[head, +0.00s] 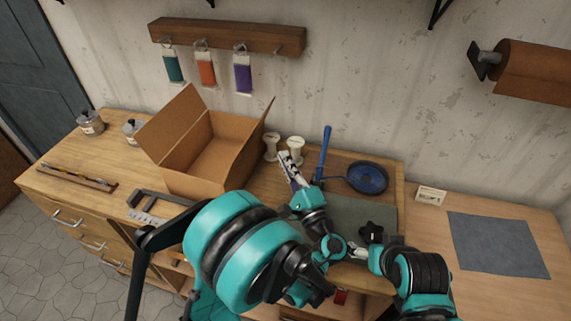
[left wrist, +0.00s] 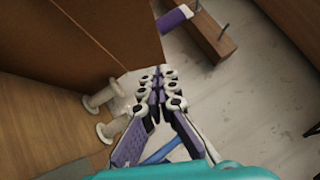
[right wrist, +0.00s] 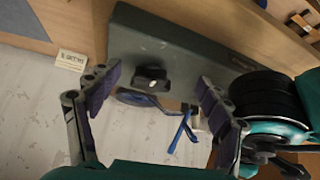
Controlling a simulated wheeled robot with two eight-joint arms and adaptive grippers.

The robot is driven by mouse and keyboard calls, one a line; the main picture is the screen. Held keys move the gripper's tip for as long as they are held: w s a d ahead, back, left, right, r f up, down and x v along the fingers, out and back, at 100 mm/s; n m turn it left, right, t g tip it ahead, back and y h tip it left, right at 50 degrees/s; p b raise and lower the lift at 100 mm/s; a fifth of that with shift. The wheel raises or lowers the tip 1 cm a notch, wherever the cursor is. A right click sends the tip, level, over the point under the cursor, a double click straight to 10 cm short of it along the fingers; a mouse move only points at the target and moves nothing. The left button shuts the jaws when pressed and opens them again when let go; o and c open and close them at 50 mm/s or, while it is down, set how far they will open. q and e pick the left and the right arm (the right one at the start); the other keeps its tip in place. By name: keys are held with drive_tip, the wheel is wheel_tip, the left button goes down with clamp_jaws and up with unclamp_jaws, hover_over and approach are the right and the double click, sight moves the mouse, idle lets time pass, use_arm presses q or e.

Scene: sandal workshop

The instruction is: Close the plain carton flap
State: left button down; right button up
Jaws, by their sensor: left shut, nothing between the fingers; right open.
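The brown carton (head: 215,158) stands open on the bench, left of centre in the head view. One flap (head: 165,130) leans up and out on its left side. Another flap (head: 254,140) leans up and out on its right side. My left gripper (head: 286,160) is shut and empty, right of the right flap and apart from it. In the left wrist view the shut fingers (left wrist: 158,75) point past the brown cardboard (left wrist: 100,35). My right gripper (right wrist: 155,85) is open and empty, over the front of the bench; my arms partly hide it in the head view.
Two white spools (head: 295,148) stand close behind my left gripper. A black knob (head: 370,232) sits near my right gripper. A dark mat (head: 495,245) lies far right.

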drive_tip(key=shift+f+b, duration=0.35)
drive_tip(key=shift+f, duration=0.1)
use_arm(q)
drive_tip(key=w+a+r, duration=0.3)
drive_tip(key=w+a, duration=0.3)
drive_tip(key=shift+a+b, duration=0.25)
drive_tip(key=shift+b, duration=0.05)
use_arm(e)
drive_tip(key=shift+f, duration=0.3)
use_arm(q)
drive_tip(key=shift+r, duration=0.15)
use_arm(e)
drive_tip(key=shift+r, duration=0.1)
